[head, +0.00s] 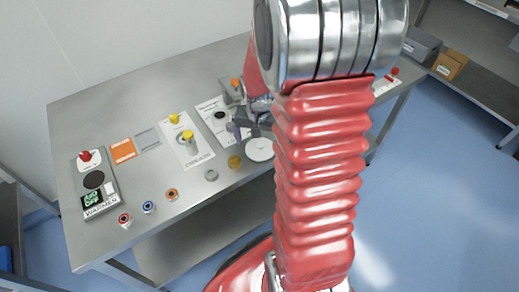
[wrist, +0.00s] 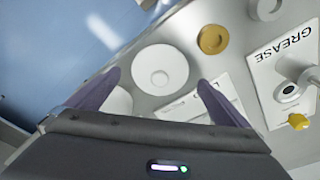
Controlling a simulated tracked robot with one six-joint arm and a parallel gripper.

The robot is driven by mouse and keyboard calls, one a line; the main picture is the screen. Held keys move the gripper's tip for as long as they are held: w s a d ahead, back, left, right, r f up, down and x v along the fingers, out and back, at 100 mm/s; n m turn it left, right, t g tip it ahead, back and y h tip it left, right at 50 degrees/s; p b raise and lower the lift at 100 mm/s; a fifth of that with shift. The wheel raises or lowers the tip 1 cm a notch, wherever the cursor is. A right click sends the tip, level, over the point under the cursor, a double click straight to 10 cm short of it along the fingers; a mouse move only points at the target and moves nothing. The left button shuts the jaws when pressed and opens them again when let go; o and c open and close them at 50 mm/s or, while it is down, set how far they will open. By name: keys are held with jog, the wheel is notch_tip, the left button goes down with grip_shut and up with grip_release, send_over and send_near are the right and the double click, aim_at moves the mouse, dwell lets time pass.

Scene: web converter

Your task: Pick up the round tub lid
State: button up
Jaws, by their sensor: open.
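The round tub lid, a flat white disc with a small raised centre, lies on the steel table near its front edge in the head view (head: 260,150). In the wrist view the lid (wrist: 152,56) lies ahead of and between my fingertips. My gripper (wrist: 159,79) has its two purple fingers spread apart with nothing held. In the head view my gripper (head: 243,128) is just behind and left of the lid, partly hidden by my arm. A second pale round thing (wrist: 119,103) is partly covered by the left finger; I cannot tell what it is.
A GREASE plate (wrist: 270,62) with a yellow knob (wrist: 298,122) is to the right in the wrist view. The table's edge is close beyond the lid.

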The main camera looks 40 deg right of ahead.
aim_at(260, 150)
jog(key=shift+w+d+f, duration=0.1)
jog(key=shift+f, duration=1)
jog(key=shift+c, duration=0.3)
jog(key=c, duration=1.1)
